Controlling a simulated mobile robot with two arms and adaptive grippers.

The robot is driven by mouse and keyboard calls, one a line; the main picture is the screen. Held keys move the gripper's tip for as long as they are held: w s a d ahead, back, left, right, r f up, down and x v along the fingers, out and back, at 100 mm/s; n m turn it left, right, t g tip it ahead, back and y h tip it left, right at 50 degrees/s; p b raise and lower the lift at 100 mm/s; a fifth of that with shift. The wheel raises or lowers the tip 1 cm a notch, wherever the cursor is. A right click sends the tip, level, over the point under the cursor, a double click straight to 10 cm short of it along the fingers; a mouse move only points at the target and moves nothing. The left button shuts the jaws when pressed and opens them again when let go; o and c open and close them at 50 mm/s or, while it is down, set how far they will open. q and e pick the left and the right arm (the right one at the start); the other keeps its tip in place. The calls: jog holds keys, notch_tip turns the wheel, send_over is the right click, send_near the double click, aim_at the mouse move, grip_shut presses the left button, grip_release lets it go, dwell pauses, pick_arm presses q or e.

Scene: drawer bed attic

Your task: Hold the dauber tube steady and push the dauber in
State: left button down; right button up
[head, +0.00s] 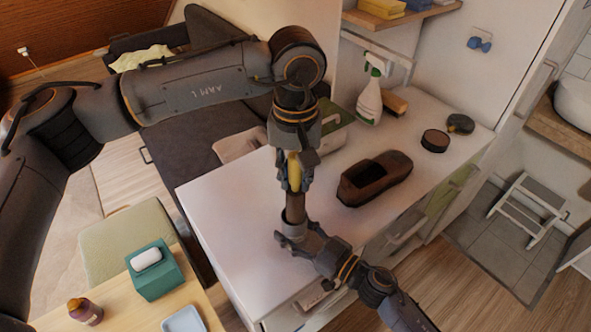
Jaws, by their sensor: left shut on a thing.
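My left gripper (294,180) points straight down over the white cabinet top (225,215). It is shut on the dauber, whose yellow part (294,170) shows between the fingers. A brown shaft (295,202) runs down below the fingers to a grey upright tube (291,232). The brown shaft meets the tube's top; how deep it sits inside is hidden. My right gripper (296,243) reaches in from the lower right, low at the tube's base, with its fingers at the tube. Whether they are closed on it is not clear.
A brown shoe (375,178) lies right of the tube. Behind it are a spray bottle (369,100), a brush (394,103), a dark round tin (435,141) and a dark round item (460,123). A teal tissue box (155,272) stands on the lower-left table. The cabinet top's left part is clear.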

aim_at(295, 190)
pick_arm(q)
jog(key=shift+f, duration=0.5)
jog(key=shift+f, duration=0.1)
jog(key=shift+f, duration=1.95)
jog(key=shift+f, duration=0.15)
jog(key=shift+f, duration=0.8)
jog(key=shift+f, duration=0.2)
